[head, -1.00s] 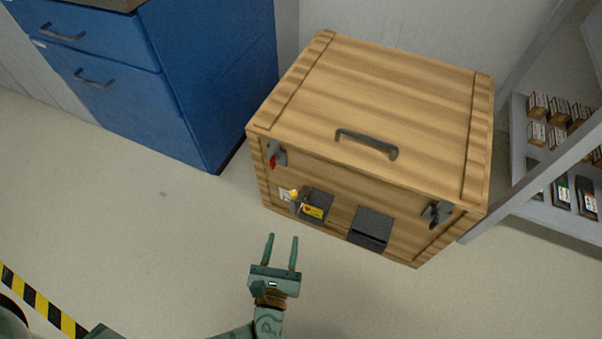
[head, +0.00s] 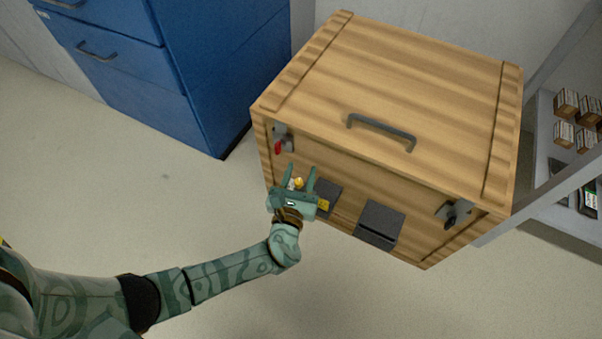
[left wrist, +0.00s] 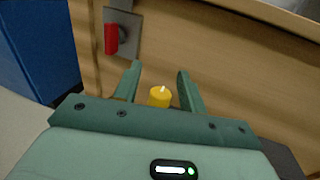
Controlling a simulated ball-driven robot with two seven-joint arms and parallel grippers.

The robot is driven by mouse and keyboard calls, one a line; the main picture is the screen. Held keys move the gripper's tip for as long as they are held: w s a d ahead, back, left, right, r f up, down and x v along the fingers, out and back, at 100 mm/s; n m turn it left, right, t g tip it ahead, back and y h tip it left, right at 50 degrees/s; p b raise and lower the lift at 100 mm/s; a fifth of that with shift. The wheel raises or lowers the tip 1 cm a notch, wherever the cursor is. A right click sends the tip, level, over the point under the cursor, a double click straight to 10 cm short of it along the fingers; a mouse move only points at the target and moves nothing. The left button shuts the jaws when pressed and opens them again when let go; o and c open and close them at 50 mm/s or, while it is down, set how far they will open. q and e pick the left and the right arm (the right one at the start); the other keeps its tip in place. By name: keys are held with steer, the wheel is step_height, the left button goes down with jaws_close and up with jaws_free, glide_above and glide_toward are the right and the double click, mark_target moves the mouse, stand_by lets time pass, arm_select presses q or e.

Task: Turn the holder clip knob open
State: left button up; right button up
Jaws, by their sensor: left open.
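The yellow knob (head: 298,183) is on the left part of the wooden crate's front. My left gripper (head: 301,168) is open, with one finger on each side of the knob in the picture. In the left wrist view the knob (left wrist: 159,98) shows between the two green fingers, with a small pale mark on top. I see no contact between fingers and knob. The holder behind the knob is mostly hidden by my gripper; a yellow label (head: 323,205) shows beside it. My right gripper is not in view.
The wooden crate (head: 420,95) has a grey top handle (head: 382,131). A dark latch (head: 455,213) is at right. A blue cabinet (head: 205,75) stands left.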

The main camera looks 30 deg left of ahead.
arm_select(q)
steer(key=shift+c, duration=0.3)
jaws_close()
steer(key=shift+h, duration=0.3)
steer(key=m+h, duration=0.1)
steer(key=h, duration=0.1)
steer(key=m+h, duration=0.3)
steer(key=h, duration=0.1)
steer(key=shift+d+m+h, duration=0.25)
steer(key=shift+m+h, duration=0.05)
steer(key=m+h, duration=0.1)
steer(key=m+g+h, duration=0.1)
steer(key=h, duration=0.1)
steer(key=m+h, duration=0.1)
steer(key=h, duration=0.1)
steer(key=shift+d+m+g, duration=0.3)
steer(key=shift+m+g, duration=0.1)
steer(key=shift+s+d+m+g+h, duration=0.15)
steer(key=shift+s+m+g+h, duration=0.05)
steer(key=shift+m+g+h, duration=1.15)
steer(key=shift+s+d+m+g+h, duration=0.15)
steer(key=shift+m+g+h, duration=1.05)
steer(key=shift+g+h, duration=0.35)
steer(key=shift+s+d+m+g+h, duration=0.15)
steer(key=shift+s+m+g+h, duration=0.05)
steer(key=shift+m+g+h, duration=1.2)
